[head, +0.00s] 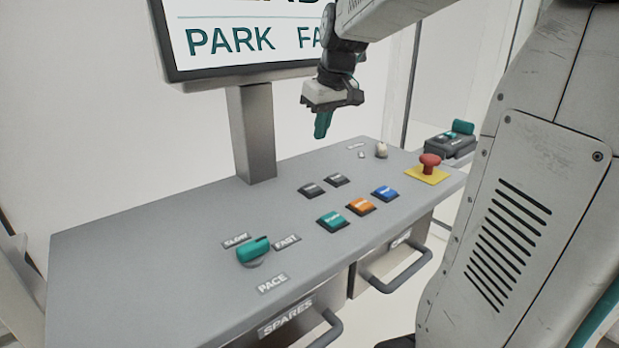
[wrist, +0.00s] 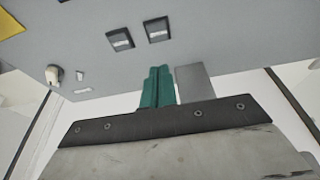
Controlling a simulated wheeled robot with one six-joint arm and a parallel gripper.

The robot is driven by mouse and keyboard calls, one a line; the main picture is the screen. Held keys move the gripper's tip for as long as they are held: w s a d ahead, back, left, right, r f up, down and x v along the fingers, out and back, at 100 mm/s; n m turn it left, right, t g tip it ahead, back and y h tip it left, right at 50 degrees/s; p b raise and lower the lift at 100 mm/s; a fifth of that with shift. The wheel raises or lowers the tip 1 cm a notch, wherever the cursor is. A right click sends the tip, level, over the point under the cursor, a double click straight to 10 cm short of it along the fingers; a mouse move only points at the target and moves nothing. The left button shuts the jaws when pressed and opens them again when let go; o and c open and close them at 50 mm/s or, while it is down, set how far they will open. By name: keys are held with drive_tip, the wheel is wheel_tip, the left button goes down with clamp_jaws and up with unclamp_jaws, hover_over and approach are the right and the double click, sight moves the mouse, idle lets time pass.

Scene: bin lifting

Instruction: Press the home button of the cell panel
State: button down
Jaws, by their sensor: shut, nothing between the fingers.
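The cell panel (head: 140,240) is a grey slanted desk top. In the head view it carries a green button (head: 333,221), an orange button (head: 361,206) and a blue button (head: 385,193) in a row. Two dark buttons (head: 312,190) sit behind them. The button labels are too small to read, so I cannot tell which one is home. My gripper (head: 321,135) is shut and empty, its green fingers pointing down above the back of the panel, apart from all buttons. In the wrist view the shut fingers (wrist: 158,88) show below the two dark buttons (wrist: 120,39).
A screen (head: 240,40) on a post (head: 252,135) stands left of my gripper. A red emergency knob (head: 430,162) on a yellow plate and a small pale knob (head: 381,150) are at the right. A green pace selector (head: 253,250) sits front left. Drawer handles (head: 397,272) stick out in front.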

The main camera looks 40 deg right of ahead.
drive_tip(key=shift+f, duration=0.1)
approach(310, 188)
drive_tip(key=x, duration=0.5)
drive_tip(key=shift+w, duration=0.3)
drive_tip(key=shift+f, duration=0.7)
